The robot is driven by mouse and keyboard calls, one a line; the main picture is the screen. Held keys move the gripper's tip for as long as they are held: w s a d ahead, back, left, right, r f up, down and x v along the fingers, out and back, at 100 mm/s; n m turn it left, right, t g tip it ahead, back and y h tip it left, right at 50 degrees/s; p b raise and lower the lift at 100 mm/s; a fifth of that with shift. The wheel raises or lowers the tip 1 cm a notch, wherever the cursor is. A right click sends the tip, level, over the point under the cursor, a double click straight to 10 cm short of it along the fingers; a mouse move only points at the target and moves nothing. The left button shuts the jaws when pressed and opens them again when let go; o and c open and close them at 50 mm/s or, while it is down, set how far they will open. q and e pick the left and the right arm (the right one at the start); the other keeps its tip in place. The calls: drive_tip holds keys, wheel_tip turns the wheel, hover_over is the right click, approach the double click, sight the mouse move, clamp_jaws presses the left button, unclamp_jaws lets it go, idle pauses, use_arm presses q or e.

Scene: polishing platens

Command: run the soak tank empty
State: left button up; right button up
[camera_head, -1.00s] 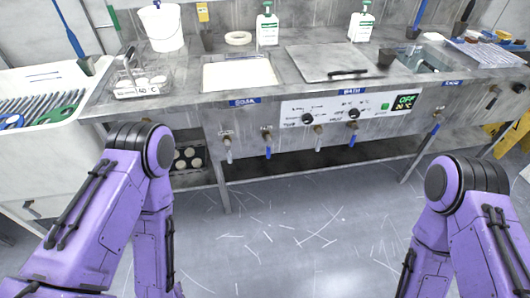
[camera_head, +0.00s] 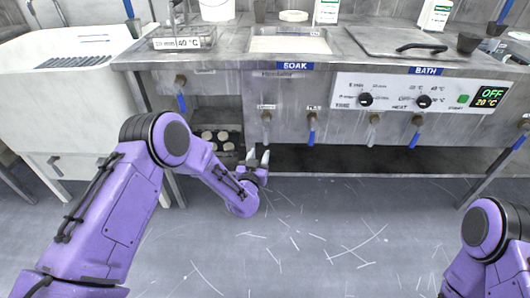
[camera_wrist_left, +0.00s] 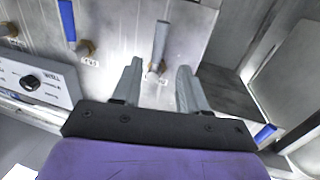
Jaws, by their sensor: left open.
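The soak tank (camera_head: 290,45) is set in the counter above a blue SOAK label, with a pale surface inside. Below it, a valve with a grey lever (camera_head: 266,128) and a valve with a blue lever (camera_head: 312,131) stick out of the front panel, both levers hanging down. Their small tags are too blurred to read surely. My left gripper (camera_head: 258,157) is open just below the grey lever. In the left wrist view the grey lever (camera_wrist_left: 160,42) lies ahead between the spread fingers (camera_wrist_left: 157,88), apparently untouched. My right gripper is out of view.
A control panel (camera_head: 420,97) reads OFF and 20 °C. The bath's lid (camera_head: 400,43) is right of the tank. More valves (camera_head: 416,130) line the front. A shelf (camera_head: 215,142) with round pieces sits behind my left gripper. The floor is clear.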

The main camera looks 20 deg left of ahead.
sight(265, 136)
use_arm(q)
drive_tip(key=w, duration=0.3)
drive_tip(key=w+b, duration=0.1)
drive_tip(key=w, duration=0.3)
drive_tip(key=w+a+b, duration=0.1)
drive_tip(key=w, duration=0.3)
drive_tip(key=shift+r, duration=0.3)
drive_tip(key=shift+c, duration=0.2)
clamp_jaws()
